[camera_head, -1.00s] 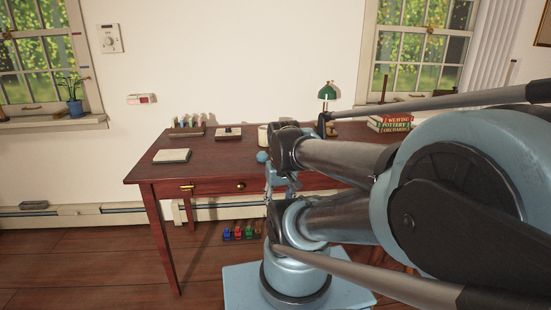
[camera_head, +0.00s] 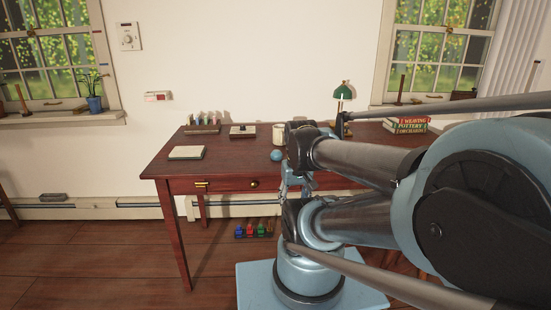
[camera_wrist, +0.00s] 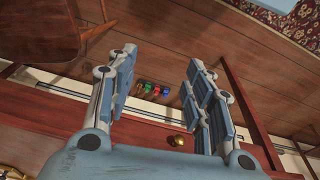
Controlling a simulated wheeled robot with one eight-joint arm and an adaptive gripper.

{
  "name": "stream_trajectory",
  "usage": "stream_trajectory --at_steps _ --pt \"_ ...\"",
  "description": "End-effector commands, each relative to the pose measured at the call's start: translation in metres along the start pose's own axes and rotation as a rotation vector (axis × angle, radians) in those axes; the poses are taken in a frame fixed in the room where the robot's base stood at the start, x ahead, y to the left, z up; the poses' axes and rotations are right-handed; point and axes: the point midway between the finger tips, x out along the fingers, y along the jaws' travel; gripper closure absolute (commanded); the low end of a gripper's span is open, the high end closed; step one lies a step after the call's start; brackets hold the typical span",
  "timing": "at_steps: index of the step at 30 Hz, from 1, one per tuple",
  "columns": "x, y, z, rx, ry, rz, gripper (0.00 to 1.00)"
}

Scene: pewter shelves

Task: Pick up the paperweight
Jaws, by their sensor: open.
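A small round light-blue thing (camera_head: 277,155) shows at the front of the dark red desk (camera_head: 225,172) in the head view. It may be the paperweight, but it is close to my blue arm and I cannot tell for sure. My gripper (camera_wrist: 160,62) is open and empty in the wrist view, with its two fingers wide apart. Between and beyond them are the desk's brass drawer knob (camera_wrist: 178,141) and the floor. No clear paperweight shows in the wrist view. In the head view my arm hides part of the desk's right side.
On the desk are a pad (camera_head: 187,153), a rack (camera_head: 203,128), a dark-topped block (camera_head: 243,132), a cream mug (camera_head: 278,133), a green lamp (camera_head: 343,92) and books (camera_head: 407,125). Small coloured items (camera_head: 254,231) stand low beneath the desk. Open floor lies at left.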

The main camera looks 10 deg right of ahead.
Motion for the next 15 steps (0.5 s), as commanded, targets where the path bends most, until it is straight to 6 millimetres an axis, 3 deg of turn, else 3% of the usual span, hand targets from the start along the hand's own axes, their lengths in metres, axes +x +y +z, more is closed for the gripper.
stream_trajectory --at_steps 2,5,15 --pt "-0.008 0.000 0.005 -0.010 0.010 0.000 0.33" --pt "-0.018 0.000 -0.004 -0.059 0.005 0.000 0.33" --pt "-0.076 0.002 -0.083 -0.443 -0.039 -0.010 0.33"
